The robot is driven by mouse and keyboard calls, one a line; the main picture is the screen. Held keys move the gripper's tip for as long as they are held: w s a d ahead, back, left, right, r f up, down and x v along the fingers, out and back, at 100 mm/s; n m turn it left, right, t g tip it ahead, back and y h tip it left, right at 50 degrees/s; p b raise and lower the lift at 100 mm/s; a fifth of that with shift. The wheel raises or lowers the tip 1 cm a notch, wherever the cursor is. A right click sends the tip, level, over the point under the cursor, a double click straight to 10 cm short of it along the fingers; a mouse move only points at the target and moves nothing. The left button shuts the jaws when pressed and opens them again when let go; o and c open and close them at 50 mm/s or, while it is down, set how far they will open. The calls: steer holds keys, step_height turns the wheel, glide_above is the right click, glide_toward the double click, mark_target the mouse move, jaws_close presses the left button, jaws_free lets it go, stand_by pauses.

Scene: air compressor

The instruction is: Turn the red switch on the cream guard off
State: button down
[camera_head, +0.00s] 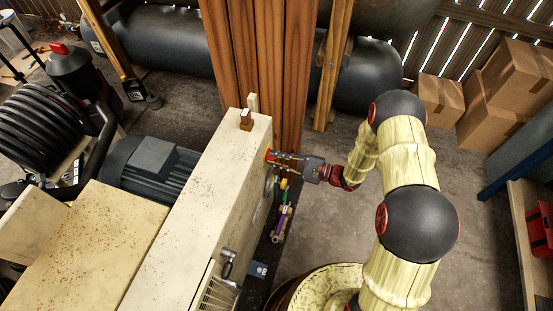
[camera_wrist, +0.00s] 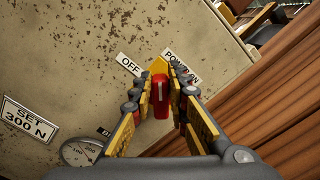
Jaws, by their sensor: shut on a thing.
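The cream guard (camera_head: 210,185) is a long, speckled box in the middle of the head view. Its side face (camera_wrist: 60,60) fills much of the wrist view. The red switch (camera_wrist: 160,97) sits on that face on a yellow plate, with a white mark on it. Labels "OFF" (camera_wrist: 129,65) and "POWER ON" (camera_wrist: 182,66) are beside it, the second partly hidden by a finger. My gripper (camera_wrist: 161,88) has its fingers on both sides of the switch and is shut on it. In the head view my gripper (camera_head: 275,160) reaches the guard's right face from the right.
A gauge (camera_wrist: 80,152) and a "SET 300 N" label (camera_wrist: 30,121) are on the guard. Wooden boards (camera_head: 258,70) stand close behind it. A dark tank (camera_head: 175,40) lies at the back. A barrel (camera_head: 325,290) stands below my arm. Boxes (camera_head: 485,95) are at the right.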

steer(key=n+b, duration=0.1)
steer(key=f+n+b, duration=0.1)
steer(key=n, duration=0.1)
steer(key=n+b, duration=0.1)
steer(key=n, duration=0.1)
steer(key=shift+s+a+f+b, duration=0.15)
steer(key=shift+s+f+b, duration=0.1)
steer(key=shift+s+b, duration=0.1)
steer(key=shift+f+n+b, duration=0.2)
steer(key=shift+n+b, duration=0.4)
steer(key=shift+n, duration=0.4)
steer(key=shift+f+n+b, duration=0.15)
steer(key=shift+n+b, duration=0.45)
steer(key=shift+n, duration=0.4)
steer(key=shift+s, duration=0.1)
steer(key=c, duration=1.8)
jaws_free()
steer(key=shift+o, duration=0.4)
steer(key=v, duration=1.2)
